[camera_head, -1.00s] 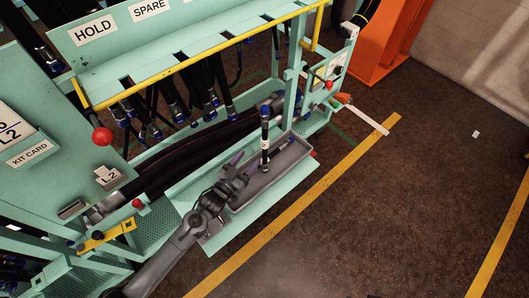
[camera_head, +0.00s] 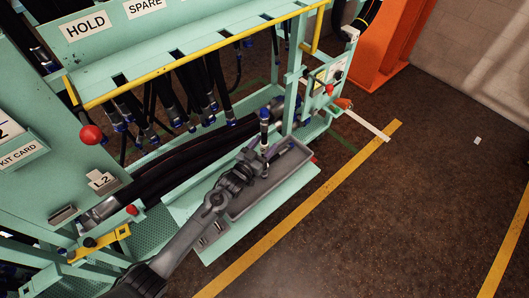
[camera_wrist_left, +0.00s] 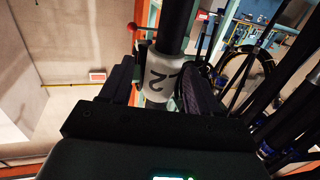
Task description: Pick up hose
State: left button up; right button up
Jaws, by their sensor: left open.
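A short black hose (camera_head: 264,127) with blue end fittings stands upright at the grey tray (camera_head: 291,165) on the green rack's low shelf. My left gripper (camera_head: 267,153) is at the hose, its fingers open on either side of it. My right gripper is in neither view.
Several black hoses hang from the rack below a yellow rail (camera_head: 190,56). Thick black hoses (camera_head: 185,168) lie behind the tray. A red ball knob (camera_head: 91,135) sticks out at the left. The floor right of the yellow line (camera_head: 330,198) is mostly clear.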

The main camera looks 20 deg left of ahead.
pick_arm(q)
jog(key=shift+w, duration=0.2)
grip_shut()
jog(key=shift+r, duration=0.15)
dwell(0.3)
